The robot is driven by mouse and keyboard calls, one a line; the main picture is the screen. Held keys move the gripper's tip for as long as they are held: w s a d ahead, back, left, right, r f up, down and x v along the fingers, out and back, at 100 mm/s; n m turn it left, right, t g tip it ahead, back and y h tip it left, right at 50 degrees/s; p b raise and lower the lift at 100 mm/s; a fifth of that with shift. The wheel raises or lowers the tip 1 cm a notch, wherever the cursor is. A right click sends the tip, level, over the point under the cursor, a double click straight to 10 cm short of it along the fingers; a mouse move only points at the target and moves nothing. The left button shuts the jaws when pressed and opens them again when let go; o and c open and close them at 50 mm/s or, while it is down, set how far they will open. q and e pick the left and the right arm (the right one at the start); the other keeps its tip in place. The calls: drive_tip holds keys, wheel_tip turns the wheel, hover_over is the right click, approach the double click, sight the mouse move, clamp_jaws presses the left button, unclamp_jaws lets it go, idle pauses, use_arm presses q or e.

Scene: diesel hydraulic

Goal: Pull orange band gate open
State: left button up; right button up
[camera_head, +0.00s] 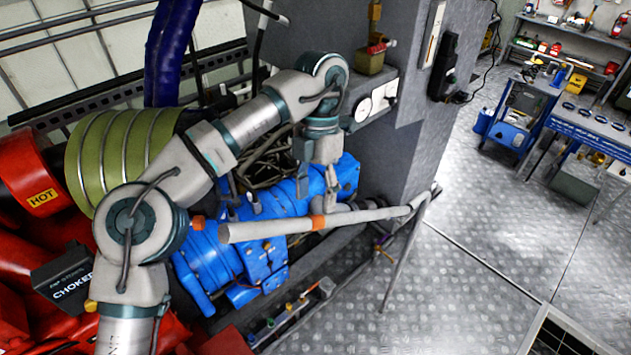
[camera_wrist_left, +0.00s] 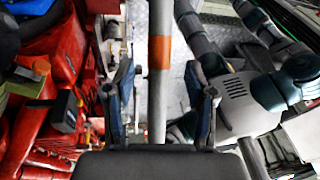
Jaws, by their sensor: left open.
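The gate is a light grey tube (camera_head: 265,229) with an orange band (camera_head: 318,222) around it. It runs roughly level from its rounded near end to a post by the grey cabinet at right. My left gripper (camera_head: 329,188) points down just above the tube, close to the orange band. In the left wrist view the gripper (camera_wrist_left: 163,95) is open, with one finger on each side of the grey tube. The orange band (camera_wrist_left: 160,53) shows just beyond the fingertips there. Whether the fingers touch the tube cannot be told. My right gripper is not in view.
A blue pump (camera_head: 230,255) lies behind and below the tube. Red machinery (camera_head: 25,190) and a ribbed green hose (camera_head: 120,150) are at left. A grey cabinet (camera_head: 385,150) stands behind. The metal plate floor (camera_head: 470,270) at right is clear; blue workbenches (camera_head: 580,125) stand farther back.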

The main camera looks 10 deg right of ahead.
use_arm(q)
drive_tip(key=shift+d+r, duration=0.1)
drive_tip(key=shift+r, duration=0.5)
drive_tip(key=shift+v, duration=0.9)
drive_tip(key=shift+c, duration=0.3)
